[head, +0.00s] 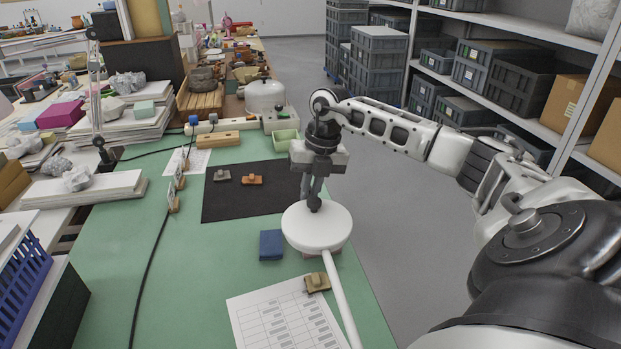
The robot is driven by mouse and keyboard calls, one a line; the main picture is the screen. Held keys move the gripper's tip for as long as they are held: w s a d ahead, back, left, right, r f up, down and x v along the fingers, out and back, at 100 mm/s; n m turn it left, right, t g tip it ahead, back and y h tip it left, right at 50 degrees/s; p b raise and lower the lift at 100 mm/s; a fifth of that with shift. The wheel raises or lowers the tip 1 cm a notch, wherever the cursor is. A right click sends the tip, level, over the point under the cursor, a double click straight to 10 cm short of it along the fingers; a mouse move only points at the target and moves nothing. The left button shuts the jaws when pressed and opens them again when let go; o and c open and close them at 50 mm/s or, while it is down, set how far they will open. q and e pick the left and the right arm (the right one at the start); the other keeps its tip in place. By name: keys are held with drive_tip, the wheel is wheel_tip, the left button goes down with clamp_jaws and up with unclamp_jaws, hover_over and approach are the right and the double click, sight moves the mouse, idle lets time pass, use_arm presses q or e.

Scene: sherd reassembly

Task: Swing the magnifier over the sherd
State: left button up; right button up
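The magnifier (317,226) is a round white head on a white arm that runs down to the bottom edge of the head view. A dark knob (314,204) stands on top of its head. My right gripper (313,198) points down at this knob, its fingers close together and seemingly shut on it. The magnifier head is at the mat's lower right corner. A grey sherd (221,176) and an orange sherd (252,180) lie on the black mat (235,205), left of the head. A tan sherd piece (317,283) lies below the head, beside the magnifier arm. My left gripper is not in view.
A blue block (271,245) sits just left of the magnifier head. A printed sheet (285,318) lies in front. Small upright cards (174,187) and a black cable are left of the mat. A green tray (285,140) and wooden block (217,139) stand behind it.

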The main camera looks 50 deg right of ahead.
drive_tip(key=o, duration=0.4)
drive_tip(key=shift+o, duration=0.2)
drive_tip(key=shift+r, duration=0.15)
wheel_tip(320, 180, up, 16)
drive_tip(key=s+d, duration=0.2)
drive_tip(key=shift+d+f, duration=0.25)
